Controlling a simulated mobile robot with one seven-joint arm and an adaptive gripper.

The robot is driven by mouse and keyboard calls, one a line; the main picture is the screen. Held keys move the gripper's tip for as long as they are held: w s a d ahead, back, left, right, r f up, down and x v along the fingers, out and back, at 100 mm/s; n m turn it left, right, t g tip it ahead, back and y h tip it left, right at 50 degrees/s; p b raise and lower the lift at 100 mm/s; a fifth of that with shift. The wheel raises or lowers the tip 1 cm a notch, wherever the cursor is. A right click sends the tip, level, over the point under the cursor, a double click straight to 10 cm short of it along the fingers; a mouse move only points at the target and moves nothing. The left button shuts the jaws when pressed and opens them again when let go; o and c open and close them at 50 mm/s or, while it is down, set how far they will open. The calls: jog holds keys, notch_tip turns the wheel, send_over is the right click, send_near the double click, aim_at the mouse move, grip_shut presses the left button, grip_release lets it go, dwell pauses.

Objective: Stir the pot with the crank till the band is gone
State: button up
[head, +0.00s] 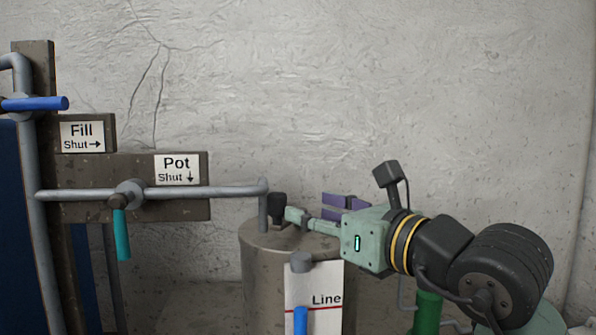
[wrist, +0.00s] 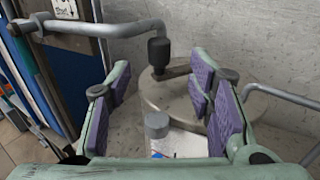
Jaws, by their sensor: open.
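The grey pot (head: 262,268) stands against the wall in the head view, and its round top (wrist: 160,95) shows in the wrist view. The crank's black upright knob (head: 277,206) stands above the pot top, and the crank knob (wrist: 158,50) shows ahead between my fingers in the wrist view. My gripper (head: 312,209) is open and empty, just right of the knob in the head view. Its purple-padded fingers (wrist: 158,72) lie apart on either side of the knob's line, without visible contact. I cannot make out a band; the gauge is partly hidden.
A grey pipe (head: 225,191) runs from the Pot valve's teal handle (head: 122,235) to above the pot, close to the knob. The Fill valve's blue handle (head: 45,104) is left.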

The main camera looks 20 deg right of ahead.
aim_at(282, 199)
jog(key=p+x, duration=0.3)
jog(key=x, duration=0.6)
jog(key=shift+a+r, duration=0.1)
jog(key=shift+p+x, duration=0.4)
jog(key=shift+x, duration=0.45)
jog(key=shift+c, duration=0.3)
grip_shut()
